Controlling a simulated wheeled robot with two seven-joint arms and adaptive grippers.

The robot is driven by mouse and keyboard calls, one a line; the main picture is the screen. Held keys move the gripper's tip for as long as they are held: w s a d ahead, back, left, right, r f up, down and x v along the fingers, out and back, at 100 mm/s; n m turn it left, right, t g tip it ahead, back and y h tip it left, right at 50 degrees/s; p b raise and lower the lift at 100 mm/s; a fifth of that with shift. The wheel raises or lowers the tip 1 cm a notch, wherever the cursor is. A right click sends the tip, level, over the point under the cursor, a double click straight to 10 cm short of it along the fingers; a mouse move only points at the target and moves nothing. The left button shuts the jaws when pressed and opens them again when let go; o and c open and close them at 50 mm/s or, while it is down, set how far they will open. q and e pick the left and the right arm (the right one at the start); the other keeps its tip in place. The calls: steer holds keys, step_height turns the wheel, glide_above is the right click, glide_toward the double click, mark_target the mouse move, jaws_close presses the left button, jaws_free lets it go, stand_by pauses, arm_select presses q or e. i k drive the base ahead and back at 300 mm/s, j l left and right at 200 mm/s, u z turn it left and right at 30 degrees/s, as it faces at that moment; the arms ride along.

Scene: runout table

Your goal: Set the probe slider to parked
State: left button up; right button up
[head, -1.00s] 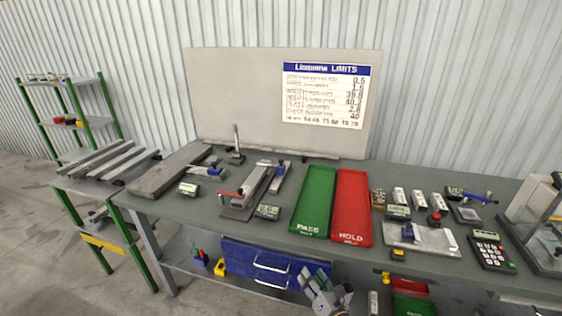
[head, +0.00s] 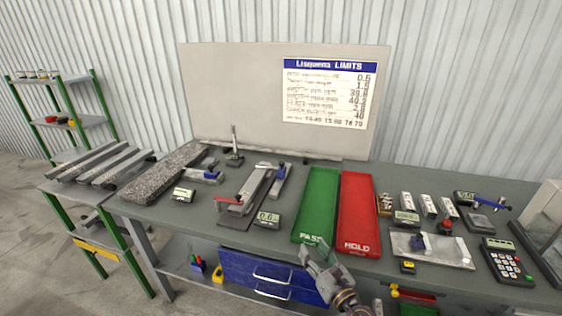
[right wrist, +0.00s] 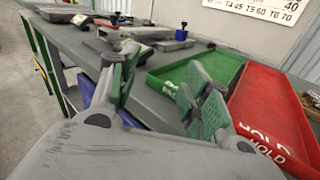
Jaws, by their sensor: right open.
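The probe slider is not clearly marked. A grey bench fixture (head: 236,212) with a long raised bar and a small red part stands left of the green tray. A blue-knobbed piece (head: 279,178) stands along its right side, and another blue-knobbed block (head: 207,175) lies to its left. I cannot tell which part is the slider or its setting. My right gripper (head: 316,256) is open and empty at the table's front edge, before the green tray and well apart from the fixture. Its spread fingers show in the right wrist view (right wrist: 163,95). My left gripper is out of view.
The green PASS tray (head: 301,234) and red HOLD tray (head: 347,246) lie right of the fixture. A small display (head: 268,218) stands at the fixture's front right. A dark upright stand (head: 234,157) is behind. A granite slab (head: 160,181) lies left.

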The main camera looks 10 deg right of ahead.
mark_target(281, 170)
steer(key=i, duration=1.2)
